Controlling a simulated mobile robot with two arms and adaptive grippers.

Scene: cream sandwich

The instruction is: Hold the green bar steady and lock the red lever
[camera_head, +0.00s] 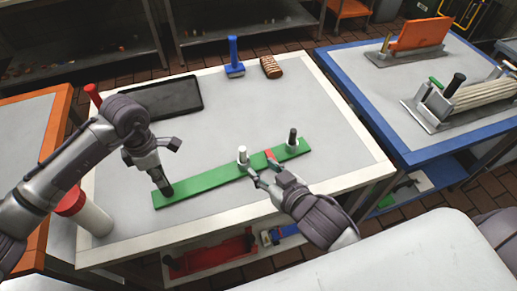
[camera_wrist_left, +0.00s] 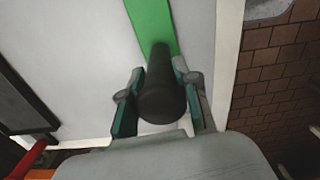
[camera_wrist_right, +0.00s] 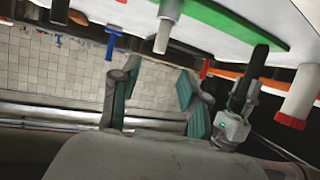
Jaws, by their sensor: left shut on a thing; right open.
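The green bar (camera_head: 215,178) lies slantwise on the white table, with a dark upright handle (camera_head: 292,138) near its right end and a white-topped post (camera_head: 242,155) mid-bar. My left gripper (camera_head: 163,186) is shut on the black handle at the bar's left end; this handle (camera_wrist_left: 162,95) stands between its fingers in the left wrist view. A small red piece (camera_head: 269,155), possibly the red lever, shows at the bar right of the white post, partly hidden. My right gripper (camera_head: 264,171) is open beside it; its fingers (camera_wrist_right: 155,95) look empty below the white post (camera_wrist_right: 163,38).
A black tray (camera_head: 165,97), a blue-handled tool (camera_head: 234,58) and a brown ridged block (camera_head: 271,67) lie at the back. A red upright handle (camera_head: 93,95) is behind my left arm. A white cylinder with a red cap (camera_head: 82,210) stands front left. Blue-edged table (camera_head: 375,110) adjoins right.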

